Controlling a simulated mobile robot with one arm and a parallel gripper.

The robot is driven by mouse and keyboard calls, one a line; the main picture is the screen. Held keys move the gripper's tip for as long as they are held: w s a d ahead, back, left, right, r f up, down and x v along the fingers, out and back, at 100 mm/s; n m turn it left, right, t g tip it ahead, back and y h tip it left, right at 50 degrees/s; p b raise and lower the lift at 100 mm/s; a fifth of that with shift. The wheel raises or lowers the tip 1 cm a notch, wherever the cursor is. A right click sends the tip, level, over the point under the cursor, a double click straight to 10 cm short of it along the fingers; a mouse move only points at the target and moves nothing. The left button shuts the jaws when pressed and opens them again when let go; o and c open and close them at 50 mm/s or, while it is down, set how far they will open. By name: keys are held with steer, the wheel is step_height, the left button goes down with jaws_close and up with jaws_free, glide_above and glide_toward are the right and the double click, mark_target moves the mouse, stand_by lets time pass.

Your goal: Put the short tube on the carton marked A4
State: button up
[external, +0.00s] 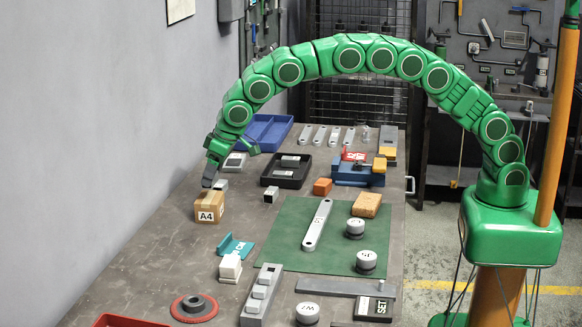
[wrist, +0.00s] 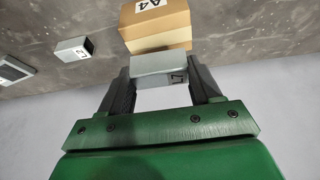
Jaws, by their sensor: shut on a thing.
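My gripper (external: 214,182) is shut on a short grey tube (wrist: 160,66) with a dark-lettered end label that seems to read L7. In the wrist view the tube lies crosswise between both fingers. In the external view the tube (external: 221,185) shows at the fingertips, just behind and above the carton's top edge. The carton marked A4 (external: 209,209) is a small brown box standing on the bench near the wall side. In the wrist view the carton (wrist: 157,28) is just beyond the tube, which overlaps its edge. I cannot tell whether they touch.
A similar grey block with a black end (external: 271,195) lies right of the carton. A black tray (external: 287,171), a blue tray (external: 268,131) and a small grey device (external: 235,161) stand behind. A teal bracket (external: 235,245) is in front. Bare bench lies left of the carton.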

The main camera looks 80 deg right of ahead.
steer(key=shift+w+a+f, duration=0.1)
steer(key=shift+w+f, duration=0.15)
steer(key=shift+f, duration=1.5)
steer(key=shift+f, duration=0.1)
steer(key=o, duration=1.1)
steer(key=shift+f, duration=0.1)
